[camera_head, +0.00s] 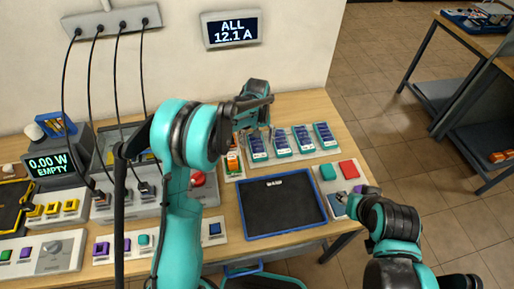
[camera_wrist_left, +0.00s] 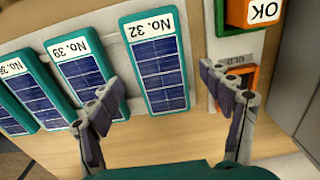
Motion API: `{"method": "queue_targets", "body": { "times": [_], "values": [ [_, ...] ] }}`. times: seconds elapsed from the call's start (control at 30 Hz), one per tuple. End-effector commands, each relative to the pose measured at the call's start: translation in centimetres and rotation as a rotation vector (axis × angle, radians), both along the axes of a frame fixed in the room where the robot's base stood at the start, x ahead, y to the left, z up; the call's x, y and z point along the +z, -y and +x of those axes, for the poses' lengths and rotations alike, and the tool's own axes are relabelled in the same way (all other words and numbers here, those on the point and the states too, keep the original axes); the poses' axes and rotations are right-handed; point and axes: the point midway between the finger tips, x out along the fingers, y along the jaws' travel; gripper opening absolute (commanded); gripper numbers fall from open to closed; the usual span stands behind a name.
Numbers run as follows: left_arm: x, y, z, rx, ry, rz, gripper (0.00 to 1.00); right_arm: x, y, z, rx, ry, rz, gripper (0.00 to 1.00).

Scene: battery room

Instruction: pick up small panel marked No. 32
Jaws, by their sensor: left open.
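The small panel marked No. 32 (camera_wrist_left: 158,70) has a teal frame, blue cells and a white label that reads upside down in the left wrist view. In the head view it is the leftmost panel (camera_head: 258,149) of the row. My left gripper (camera_wrist_left: 165,98) is open, with one finger on each side of this panel in the picture; I see no contact. In the head view my left gripper (camera_head: 254,122) is over the row's left end, partly hidden by its own wrist. My right gripper (camera_head: 352,200) is low at the table's right side, its fingers unclear.
The panel No. 39 (camera_wrist_left: 80,70) and another panel (camera_wrist_left: 32,90) stand beside it. A blue-edged black mat (camera_head: 283,205) lies in front. Red (camera_head: 348,169) and teal (camera_head: 328,172) blocks are right.

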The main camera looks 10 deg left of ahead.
Motion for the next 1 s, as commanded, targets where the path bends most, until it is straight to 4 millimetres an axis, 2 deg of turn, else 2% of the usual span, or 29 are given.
{"method": "queue_targets", "body": {
  "times": [0.03,0.1,0.27,0.3,0.5,0.53,0.83,1.0],
  "values": [
    [-0.9,0.0,0.0,0.000,0.000,0.000,0.79,-0.4,0.0,0.0,0.000,0.000,0.000,0.40],
    [-1.3,-0.1,0.0,0.000,0.000,0.000,0.79,-0.4,0.0,0.0,0.000,0.000,0.000,0.40],
    [-1.2,-0.1,0.0,0.000,0.000,0.000,0.79,-0.3,0.0,0.0,0.000,0.000,0.000,0.40],
    [-1.2,-0.1,0.0,0.000,0.000,0.000,0.77,-0.3,0.0,0.0,0.000,0.000,0.000,0.40],
    [-1.2,-0.1,0.0,0.000,0.000,0.000,0.24,-0.3,0.0,0.0,0.000,0.000,0.000,0.40],
    [-1.2,-0.1,0.0,0.000,0.000,0.000,0.21,-0.3,0.0,0.0,0.000,0.000,0.000,0.40],
    [-1.0,-0.1,0.0,0.000,0.000,0.000,0.20,-0.3,0.0,0.0,0.000,0.000,0.000,0.40],
    [0.3,-0.1,0.0,0.000,0.000,0.000,0.20,0.2,0.0,0.0,0.000,0.000,0.000,0.40]
  ]
}}
